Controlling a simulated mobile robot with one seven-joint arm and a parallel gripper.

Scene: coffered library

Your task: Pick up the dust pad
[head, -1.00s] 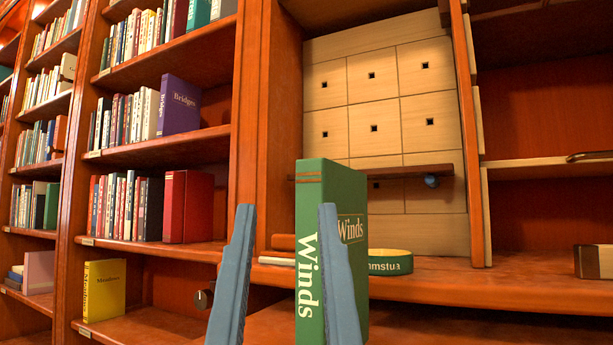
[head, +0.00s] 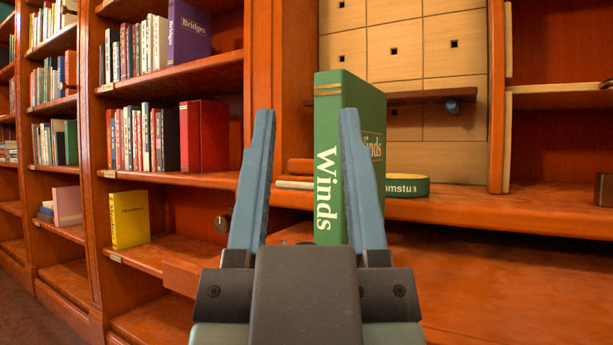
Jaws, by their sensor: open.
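I cannot make out a dust pad for certain in the head view. My gripper (head: 306,115) is open and empty, its two blue-grey fingers pointing up and away. A green book titled "Winds" (head: 328,190) stands upright beyond it, partly hidden by the right finger. Small flat brown and pale items (head: 295,183) lie to the book's left, partly hidden.
A yellow book (head: 129,219) stands on a lower shelf at left. The wooden surface (head: 500,270) at front right is clear.

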